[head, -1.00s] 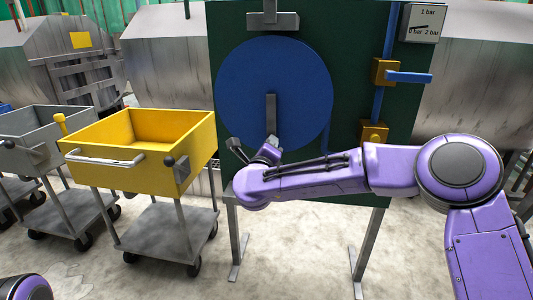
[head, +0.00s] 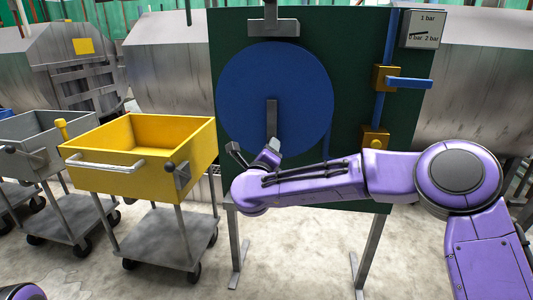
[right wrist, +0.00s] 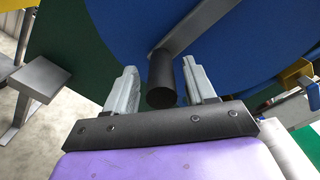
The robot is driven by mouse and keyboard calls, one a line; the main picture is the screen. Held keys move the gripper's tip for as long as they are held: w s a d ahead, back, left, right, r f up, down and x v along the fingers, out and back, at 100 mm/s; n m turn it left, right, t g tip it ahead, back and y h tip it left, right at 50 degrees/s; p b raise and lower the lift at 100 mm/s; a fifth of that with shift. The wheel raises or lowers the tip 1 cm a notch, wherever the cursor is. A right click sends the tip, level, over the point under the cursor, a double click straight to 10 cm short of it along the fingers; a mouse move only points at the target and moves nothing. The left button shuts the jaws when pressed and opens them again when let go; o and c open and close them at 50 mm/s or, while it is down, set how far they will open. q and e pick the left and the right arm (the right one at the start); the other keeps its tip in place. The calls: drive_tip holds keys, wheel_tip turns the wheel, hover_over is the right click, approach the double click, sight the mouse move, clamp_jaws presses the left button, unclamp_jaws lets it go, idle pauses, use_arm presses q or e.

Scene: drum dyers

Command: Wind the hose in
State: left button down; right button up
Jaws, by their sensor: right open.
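The hose reel shows as a big blue disc (head: 290,85) on a dark green panel (head: 225,30). A grey crank arm (head: 271,117) hangs down from its middle. In the right wrist view a dark round crank handle (right wrist: 161,82) sticks out from the crank arm (right wrist: 188,32). My right gripper (right wrist: 160,70) is open, with one finger on each side of the handle and apparent gaps. The right gripper also shows in the head view (head: 254,152), at the disc's lower edge. A narrow blue strip, possibly hose (head: 327,147), runs down beside the disc. My left gripper is out of view.
Steel drums stand behind.

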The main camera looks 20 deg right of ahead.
drive_tip(key=v, duration=1)
drive_tip(key=shift+s, duration=0.25)
drive_tip(key=shift+a, duration=0.1)
drive_tip(key=s+f+n+g+y, duration=0.1)
drive_tip(key=s+f+n+y, duration=0.15)
drive_tip(key=f+n, duration=0.7)
drive_tip(key=s+f+n+g+y, duration=0.15)
drive_tip(key=f+n+y, duration=0.35)
drive_tip(key=f, duration=0.8)
drive_tip(key=s+d+f+n+g, duration=0.2)
drive_tip(key=s+d+f+n, duration=0.1)
drive_tip(key=s+f, duration=0.45)
drive_tip(key=s+d+f+n+g, duration=0.3)
drive_tip(key=s+f+n, duration=0.1)
drive_tip(key=s+f, duration=0.4)
drive_tip(key=s+d+f+n+g+h, duration=0.1)
drive_tip(key=s+d+f+g, duration=0.3)
drive_tip(key=s, duration=0.5)
drive_tip(key=s+d+f+n+g+h, duration=0.1)
drive_tip(key=s+d+f, duration=0.45)
drive_tip(key=s, duration=0.45)
wheel_tip(320, 180, up, 13)
drive_tip(key=w+a+p, duration=0.1)
drive_tip(key=p, duration=1.2)
drive_tip(key=shift+r, duration=0.15)
